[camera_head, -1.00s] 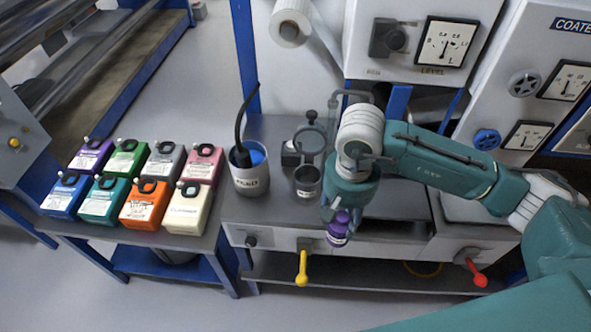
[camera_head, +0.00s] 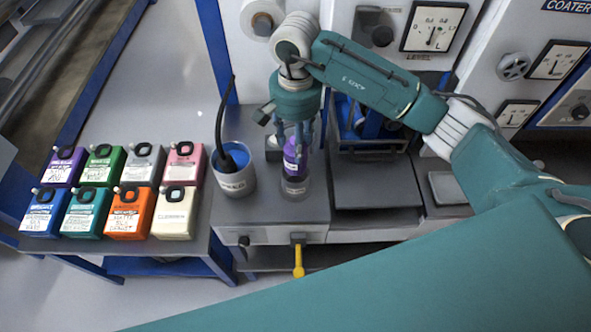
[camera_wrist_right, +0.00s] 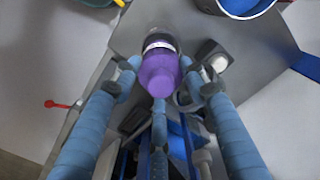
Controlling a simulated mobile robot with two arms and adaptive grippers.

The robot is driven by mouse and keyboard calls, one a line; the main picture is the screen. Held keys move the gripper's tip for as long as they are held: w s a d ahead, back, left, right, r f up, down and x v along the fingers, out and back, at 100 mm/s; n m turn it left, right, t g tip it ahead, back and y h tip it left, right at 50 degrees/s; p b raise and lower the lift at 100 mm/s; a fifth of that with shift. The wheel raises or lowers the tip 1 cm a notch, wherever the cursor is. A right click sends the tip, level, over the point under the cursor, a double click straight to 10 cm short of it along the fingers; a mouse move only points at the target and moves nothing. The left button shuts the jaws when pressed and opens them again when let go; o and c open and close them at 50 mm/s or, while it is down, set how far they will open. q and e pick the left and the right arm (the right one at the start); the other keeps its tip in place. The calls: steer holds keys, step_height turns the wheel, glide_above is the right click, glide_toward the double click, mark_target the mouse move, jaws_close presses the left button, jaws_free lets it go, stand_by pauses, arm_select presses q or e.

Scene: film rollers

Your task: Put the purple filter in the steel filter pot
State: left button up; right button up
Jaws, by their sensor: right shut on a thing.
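My right gripper (camera_head: 300,148) is shut on the purple filter (camera_head: 292,158), a small purple cylinder with a pale label band. The filter is upright at the steel filter pot (camera_head: 296,190), its lower end at the pot's mouth. I cannot tell whether it is inside or just above. In the right wrist view the fingers (camera_wrist_right: 162,88) surround the purple filter (camera_wrist_right: 160,76), whose far end meets a dark round shape. The gripper hides part of the pot's surroundings. My left gripper is not in view.
A grey pot of blue liquid (camera_head: 233,184) with a black stirrer stands just left of the filter pot. Several coloured jugs (camera_head: 122,217) stand on the left table. A yellow lever (camera_head: 298,262) hangs at the bench front. Machine panels with dials (camera_head: 440,28) rise behind.

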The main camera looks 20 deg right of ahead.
mark_target(295, 165)
step_height(295, 165, down, 5)
steer(key=shift+w+f+b, duration=0.15)
steer(key=shift+f+b, duration=0.05)
steer(key=shift+b, duration=0.55)
steer(key=shift+f, duration=0.15)
step_height(295, 165, down, 4)
steer(key=shift+f+b, duration=0.1)
steer(key=shift+b, duration=1)
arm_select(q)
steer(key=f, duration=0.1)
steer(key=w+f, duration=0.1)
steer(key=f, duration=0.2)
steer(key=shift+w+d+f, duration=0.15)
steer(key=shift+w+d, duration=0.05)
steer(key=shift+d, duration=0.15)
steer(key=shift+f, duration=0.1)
arm_select(e)
steer(key=shift+f, duration=0.2)
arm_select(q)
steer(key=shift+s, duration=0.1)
arm_select(e)
steer(key=o, duration=1.5)
steer(key=shift+r, duration=0.1)
steer(key=shift+r, duration=0.1)
